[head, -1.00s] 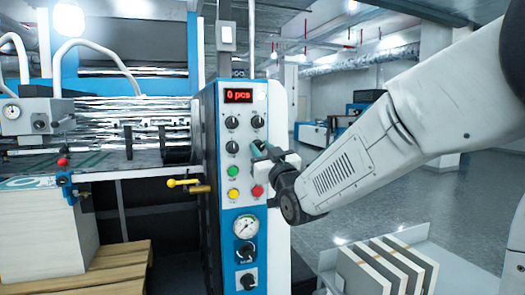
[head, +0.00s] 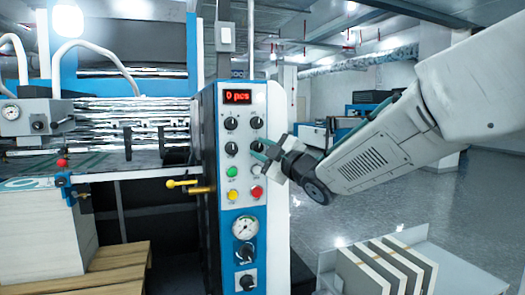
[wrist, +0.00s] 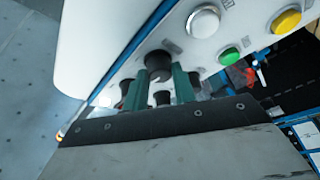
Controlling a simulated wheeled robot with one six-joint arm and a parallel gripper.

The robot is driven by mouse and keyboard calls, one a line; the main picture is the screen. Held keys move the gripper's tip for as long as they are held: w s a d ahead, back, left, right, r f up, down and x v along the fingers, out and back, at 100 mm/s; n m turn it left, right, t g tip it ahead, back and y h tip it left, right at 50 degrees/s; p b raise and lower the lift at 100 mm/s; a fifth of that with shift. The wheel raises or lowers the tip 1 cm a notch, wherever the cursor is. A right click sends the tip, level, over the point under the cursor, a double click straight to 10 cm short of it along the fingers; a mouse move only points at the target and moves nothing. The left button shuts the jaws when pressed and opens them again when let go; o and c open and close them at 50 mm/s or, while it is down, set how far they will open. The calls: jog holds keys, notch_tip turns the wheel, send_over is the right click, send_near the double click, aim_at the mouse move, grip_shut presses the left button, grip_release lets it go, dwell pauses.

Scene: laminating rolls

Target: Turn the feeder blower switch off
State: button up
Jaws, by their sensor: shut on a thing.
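The control panel (head: 222,90) stands in the middle of the head view, with rows of black rotary knobs under a red display. My gripper (head: 261,147) is at the panel's right side, at the right knob of the second row. In the wrist view, its two green fingers (wrist: 161,80) are on either side of a black knob (wrist: 160,60), shut on it. The fingers partly hide this knob in the head view. The knob labels are too small to read, so I cannot tell which is the feeder blower switch or its setting.
Below the knobs are a green button (head: 233,172), a yellow button (head: 232,197) and a red button (head: 256,192). A pressure gauge (head: 245,229) sits lower. A yellow-handled valve (head: 182,184) sticks out left. Boards (head: 385,265) stand at lower right.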

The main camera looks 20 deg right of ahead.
jog(key=shift+n, duration=0.7)
jog(key=shift+n+g, duration=0.3)
jog(key=o, duration=1)
jog(key=v, duration=0.7)
jog(key=shift+s+d+f, duration=0.1)
jog(key=shift+s+d, duration=0.05)
jog(key=shift+s, duration=0.2)
